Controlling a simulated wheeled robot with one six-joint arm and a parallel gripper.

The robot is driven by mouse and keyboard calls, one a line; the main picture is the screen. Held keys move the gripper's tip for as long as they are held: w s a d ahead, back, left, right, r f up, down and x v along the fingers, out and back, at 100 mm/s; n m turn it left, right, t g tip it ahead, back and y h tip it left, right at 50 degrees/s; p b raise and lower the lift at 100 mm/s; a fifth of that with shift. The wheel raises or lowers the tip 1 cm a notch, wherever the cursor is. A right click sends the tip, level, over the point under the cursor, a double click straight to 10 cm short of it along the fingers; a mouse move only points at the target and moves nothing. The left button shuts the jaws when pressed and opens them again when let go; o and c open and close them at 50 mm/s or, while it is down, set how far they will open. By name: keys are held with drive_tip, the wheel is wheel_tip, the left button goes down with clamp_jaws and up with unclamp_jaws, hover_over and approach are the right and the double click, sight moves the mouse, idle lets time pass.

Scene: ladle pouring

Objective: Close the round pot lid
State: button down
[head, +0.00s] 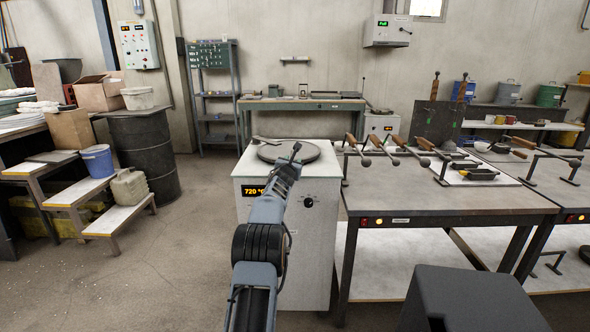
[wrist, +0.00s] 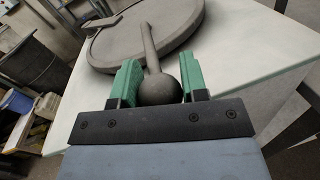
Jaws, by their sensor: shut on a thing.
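The round grey pot lid (head: 313,152) lies flat on top of the white furnace cabinet (head: 318,222) in the head view. It also shows in the wrist view (wrist: 112,42), where its handle (wrist: 149,48) runs toward me and ends in a round ball knob (wrist: 158,88). My gripper (head: 296,150) reaches over the near side of the lid. In the wrist view its green fingers (wrist: 158,80) stand on either side of the ball knob and are shut on it. The pot opening is not visible under the lid.
A workbench (head: 440,203) with several wooden-handled ladles stands close to the right of the cabinet. A black drum (head: 146,150) and steps with a blue bucket (head: 98,161) are at the left. The floor left of the cabinet is clear.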

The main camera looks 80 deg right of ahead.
drive_tip(key=shift+s+d+r, duration=0.2)
drive_tip(key=shift+s, duration=0.15)
drive_tip(key=c, duration=1.1)
unclamp_jaws()
drive_tip(key=shift+s, duration=0.1)
drive_tip(key=shift+o, duration=0.7)
drive_tip(key=shift+s+d+f, duration=0.1)
drive_tip(key=shift+d, duration=0.05)
drive_tip(key=shift+o, duration=1.4)
drive_tip(key=shift+f, duration=0.1)
